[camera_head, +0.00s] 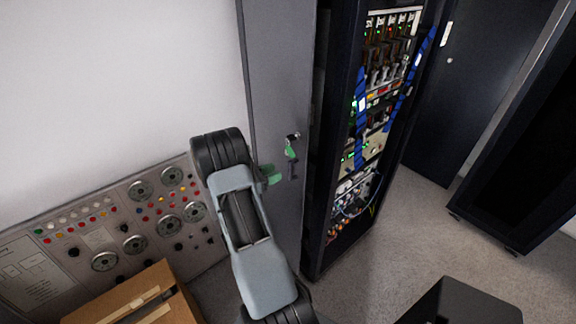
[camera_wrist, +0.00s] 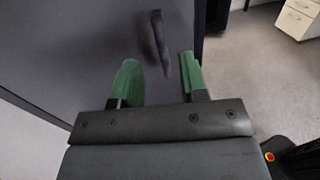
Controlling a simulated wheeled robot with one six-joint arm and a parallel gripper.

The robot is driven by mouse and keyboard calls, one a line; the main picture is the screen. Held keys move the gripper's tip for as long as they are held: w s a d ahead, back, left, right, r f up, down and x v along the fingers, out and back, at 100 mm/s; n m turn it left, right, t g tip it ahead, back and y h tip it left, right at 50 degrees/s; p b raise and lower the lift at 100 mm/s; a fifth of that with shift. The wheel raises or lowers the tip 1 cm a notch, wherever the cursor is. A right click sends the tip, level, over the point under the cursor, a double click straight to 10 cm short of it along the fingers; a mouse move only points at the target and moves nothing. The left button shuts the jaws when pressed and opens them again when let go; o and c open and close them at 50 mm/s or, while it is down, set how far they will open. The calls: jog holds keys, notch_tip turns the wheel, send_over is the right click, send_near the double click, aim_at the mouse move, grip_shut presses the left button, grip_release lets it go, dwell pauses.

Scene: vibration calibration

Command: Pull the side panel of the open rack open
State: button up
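The side panel (camera_head: 275,75) of the open rack is a tall dark grey sheet beside the rack's left edge. It also fills much of the wrist view (camera_wrist: 90,40). A dark handle (camera_wrist: 162,42) stands out from it, and its lower end lies between the green fingertips of my gripper (camera_wrist: 158,80). The fingers are apart, with a gap on both sides of the handle. In the head view my gripper (camera_head: 281,164) is close to the panel's handle (camera_head: 293,170), with my arm partly in front of the panel.
The open rack (camera_head: 335,130) holds lit electronics and blue cables. A control panel (camera_head: 120,225) with knobs and a cardboard box (camera_head: 135,300) stand at left. A black box (camera_head: 460,305) is at the front, and another dark cabinet (camera_head: 525,150) is at right. Floor (camera_head: 400,245) is clear between.

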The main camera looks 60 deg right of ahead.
aim_at(289, 166)
jog(key=shift+p+x, duration=0.85)
jog(key=shift+x, duration=2.7)
jog(key=shift+w+f, duration=0.1)
jog(key=shift+w, duration=0.05)
grip_shut()
